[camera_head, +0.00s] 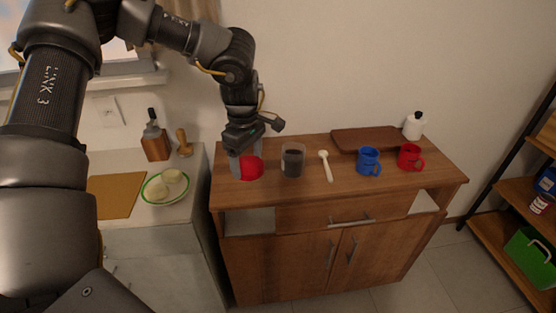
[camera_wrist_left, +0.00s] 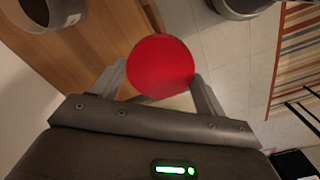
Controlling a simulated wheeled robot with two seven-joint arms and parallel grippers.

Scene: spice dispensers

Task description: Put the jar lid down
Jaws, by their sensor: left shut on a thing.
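The jar lid (camera_head: 251,169) is red and round. My left gripper (camera_head: 246,160) is shut on it at the left end of the wooden cabinet top. In the left wrist view the red lid (camera_wrist_left: 160,66) sits between the two fingers (camera_wrist_left: 158,85). I cannot tell whether the lid touches the cabinet top. An open glass jar with dark contents (camera_head: 293,160) stands just right of the lid. Its rim also shows at the top left of the left wrist view (camera_wrist_left: 52,12). My right gripper is not in view.
On the cabinet top (camera_head: 310,200) are a spoon (camera_head: 326,166), a blue mug (camera_head: 368,162), a red mug (camera_head: 410,157), a brown board (camera_head: 370,139) and a white canister (camera_head: 414,126). A plate (camera_head: 165,187) is on the left counter. The cabinet's front strip is clear.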

